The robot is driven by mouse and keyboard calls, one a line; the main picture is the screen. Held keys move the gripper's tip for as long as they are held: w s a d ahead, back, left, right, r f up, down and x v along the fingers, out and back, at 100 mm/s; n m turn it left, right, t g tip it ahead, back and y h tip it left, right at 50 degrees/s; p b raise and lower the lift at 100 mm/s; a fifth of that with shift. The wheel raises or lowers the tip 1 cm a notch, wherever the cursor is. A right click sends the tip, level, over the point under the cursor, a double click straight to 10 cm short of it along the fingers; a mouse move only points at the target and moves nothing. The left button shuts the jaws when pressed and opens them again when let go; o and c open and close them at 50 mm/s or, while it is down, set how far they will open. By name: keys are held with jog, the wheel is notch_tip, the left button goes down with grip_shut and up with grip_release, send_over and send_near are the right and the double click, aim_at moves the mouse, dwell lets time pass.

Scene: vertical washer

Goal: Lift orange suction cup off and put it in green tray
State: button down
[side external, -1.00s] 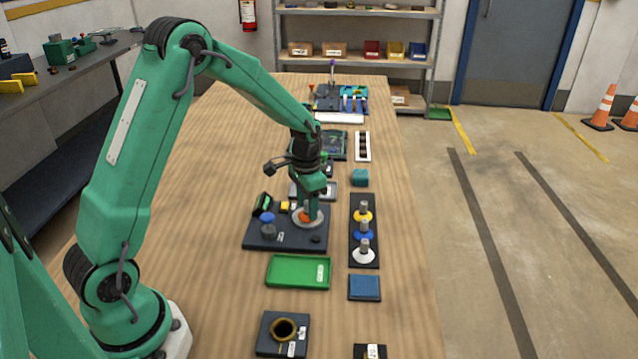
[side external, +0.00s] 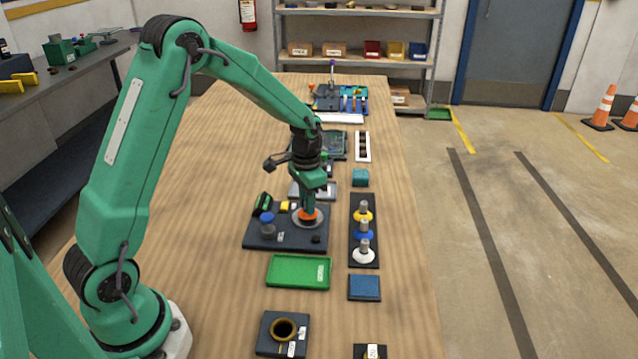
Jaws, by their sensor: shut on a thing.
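The orange suction cup (side external: 308,215) is on the round grey disc (side external: 297,222) of the dark base plate (side external: 285,241). My gripper (side external: 308,206) points straight down over it and is shut on its top. Fingers and arm hide the upper part of the cup. I cannot tell whether the cup still touches the disc. The green tray (side external: 274,284) lies empty just in front of the dark plate, with a small white label at its right.
A black rack with yellow, blue and white cups (side external: 364,232) on grey posts stands right of the plate. A blue block (side external: 364,287) lies right of the tray. A base with a brass ring (side external: 284,329) stands in front.

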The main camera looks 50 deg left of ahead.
jog(key=shift+r, duration=0.65)
jog(key=shift+r, duration=0.35)
jog(key=shift+r, duration=0.35)
jog(key=shift+r, duration=0.25)
jog(key=shift+s+d+r, duration=0.15)
jog(key=shift+d, duration=0.3)
jog(key=s+d+r+m, duration=0.2)
jog(key=s+d+m, duration=0.7)
jog(key=d, duration=0.1)
jog(key=s+d+r+m, duration=0.3)
jog(key=s+d+m, duration=0.6)
jog(key=d, duration=0.1)
jog(key=shift+s, duration=0.15)
